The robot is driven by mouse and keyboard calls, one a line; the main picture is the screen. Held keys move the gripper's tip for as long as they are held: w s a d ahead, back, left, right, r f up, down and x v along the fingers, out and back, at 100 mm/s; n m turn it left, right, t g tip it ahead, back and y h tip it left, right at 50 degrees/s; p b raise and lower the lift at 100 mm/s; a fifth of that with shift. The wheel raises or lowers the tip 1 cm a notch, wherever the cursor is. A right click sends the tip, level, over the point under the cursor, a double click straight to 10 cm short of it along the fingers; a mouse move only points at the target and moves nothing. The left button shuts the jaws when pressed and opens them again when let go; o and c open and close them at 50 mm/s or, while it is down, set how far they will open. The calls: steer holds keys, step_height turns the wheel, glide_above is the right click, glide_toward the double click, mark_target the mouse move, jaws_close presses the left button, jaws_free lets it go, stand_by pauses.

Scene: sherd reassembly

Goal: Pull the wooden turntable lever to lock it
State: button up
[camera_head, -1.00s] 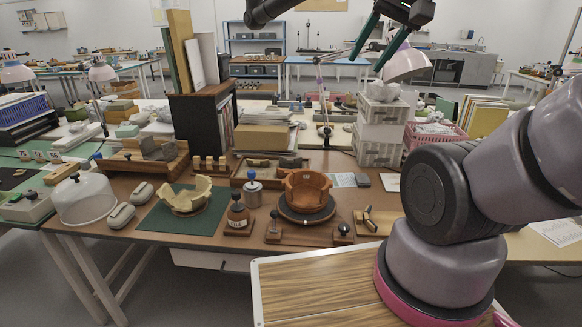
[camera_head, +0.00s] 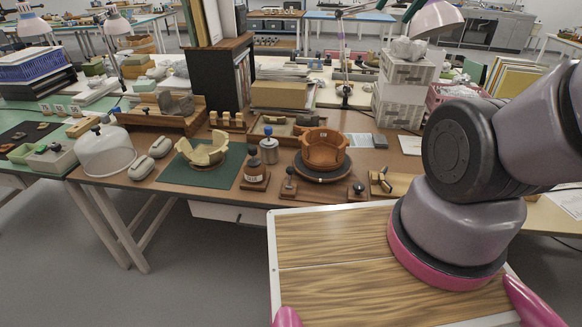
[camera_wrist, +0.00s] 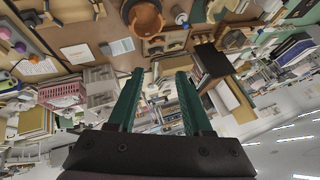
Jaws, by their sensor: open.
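The terracotta pot (camera_head: 324,148) sits on the round dark turntable (camera_head: 322,176) on the brown workbench. The turntable's wooden base (camera_head: 322,196) carries a small upright lever with a round knob (camera_head: 289,173) at its left. A dark ball knob (camera_head: 358,188) stands at the base's right end. Which of the two is the lock lever is unclear. In the wrist view the pot (camera_wrist: 143,18) appears at the top edge, and no lever can be made out. My gripper (camera_wrist: 160,75) is open and empty, its green fingers apart, well away from the turntable.
A cream sherd vessel (camera_head: 203,150) stands on a green mat (camera_head: 190,176) to the left. A labelled wooden stand (camera_head: 255,175) and a metal canister (camera_head: 269,150) are close left of the turntable. A clear dome (camera_head: 105,152) is farther left. White crates (camera_head: 400,105) stand behind, at right.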

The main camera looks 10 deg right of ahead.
stand_by(0.4)
steer(key=shift+o, duration=1.3)
steer(key=n+g+h, duration=0.1)
steer(key=n+g, duration=0.6)
steer(key=n, duration=0.1)
glide_above(290, 171)
steer(key=w, duration=0.2)
steer(key=f, duration=4)
steer(key=shift+s+d, duration=0.2)
steer(key=shift+d, duration=0.15)
steer(key=f, duration=1.1)
steer(key=shift+s+a, duration=0.1)
steer(key=shift+a, duration=0.2)
